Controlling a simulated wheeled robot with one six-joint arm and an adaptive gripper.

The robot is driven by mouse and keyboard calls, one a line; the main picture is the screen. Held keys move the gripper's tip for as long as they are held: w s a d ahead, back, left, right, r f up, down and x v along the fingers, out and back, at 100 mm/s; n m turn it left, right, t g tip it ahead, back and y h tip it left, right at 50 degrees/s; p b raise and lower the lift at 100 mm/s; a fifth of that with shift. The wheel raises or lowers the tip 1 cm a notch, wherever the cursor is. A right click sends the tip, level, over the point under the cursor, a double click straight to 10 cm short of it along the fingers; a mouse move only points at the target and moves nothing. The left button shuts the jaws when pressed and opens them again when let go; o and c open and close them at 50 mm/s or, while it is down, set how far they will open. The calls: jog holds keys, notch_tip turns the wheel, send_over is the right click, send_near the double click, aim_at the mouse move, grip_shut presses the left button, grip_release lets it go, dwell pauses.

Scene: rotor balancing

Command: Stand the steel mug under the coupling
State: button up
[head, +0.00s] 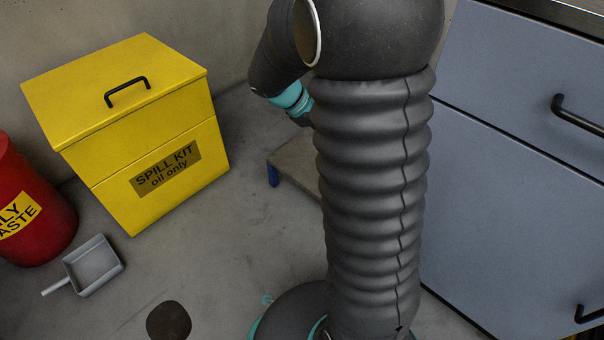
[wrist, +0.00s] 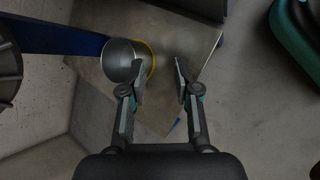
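A round grey metal vessel, looking like the steel mug (wrist: 119,60), shows in the wrist view, seen from above. It is over a pale low platform (wrist: 178,47), with a yellow ring or arc (wrist: 151,58) showing along its right side. My gripper (wrist: 160,77) is open, with an empty gap between its fingertips. The left fingertip overlaps the mug's lower right edge in the picture; I cannot tell if they touch. I cannot make out the coupling for certain. In the head view my arm hides the mug and gripper; part of the platform (head: 297,163) shows.
A blue beam (wrist: 50,39) and a dark ribbed round thing (wrist: 8,62) lie left in the wrist view. In the head view are a yellow spill kit box (head: 105,115), red waste bin (head: 30,215), grey dustpan (head: 94,265), dark round object (head: 169,320) and grey cabinet (head: 510,190).

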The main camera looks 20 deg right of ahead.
jog(key=s+a+r+m+t+y, duration=0.3)
jog(key=s+a+r+m+y, duration=0.1)
jog(key=s+a, duration=0.4)
jog(key=s+a+r+m+t+y, duration=0.3)
jog(key=s+a+r, duration=0.3)
jog(key=s, duration=0.5)
jog(key=shift+a+r+m+t+y, duration=0.2)
jog(key=shift+a+m+t+y, duration=0.35)
jog(key=shift+a, duration=0.7)
